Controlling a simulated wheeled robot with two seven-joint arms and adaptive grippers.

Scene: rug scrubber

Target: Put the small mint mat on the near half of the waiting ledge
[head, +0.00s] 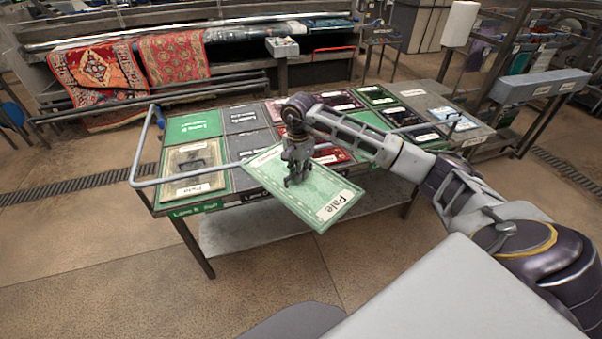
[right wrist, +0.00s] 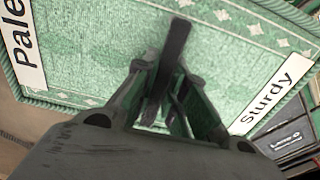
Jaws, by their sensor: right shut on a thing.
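The small mint mat (head: 308,202) is pale green with a patterned border and a white label reading "Pale". It is tilted, above the table's near edge and partly out over the floor. My right gripper (head: 294,181) is shut on it, near its middle. In the right wrist view the mat (right wrist: 88,52) fills much of the picture, with "Pale" and "Sturdy" labels, and the gripper's fingers (right wrist: 165,100) meet it. A long grey ledge (head: 540,86) with small unreadable labels stands at the far right; it may be the waiting ledge. My left gripper is out of view.
A sorting table (head: 152,208) carries several labelled mats and coloured panels, with a pale rail (head: 215,174) around its left end. Rugs (head: 97,70) hang on a machine behind. Open floor (head: 90,260) lies left.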

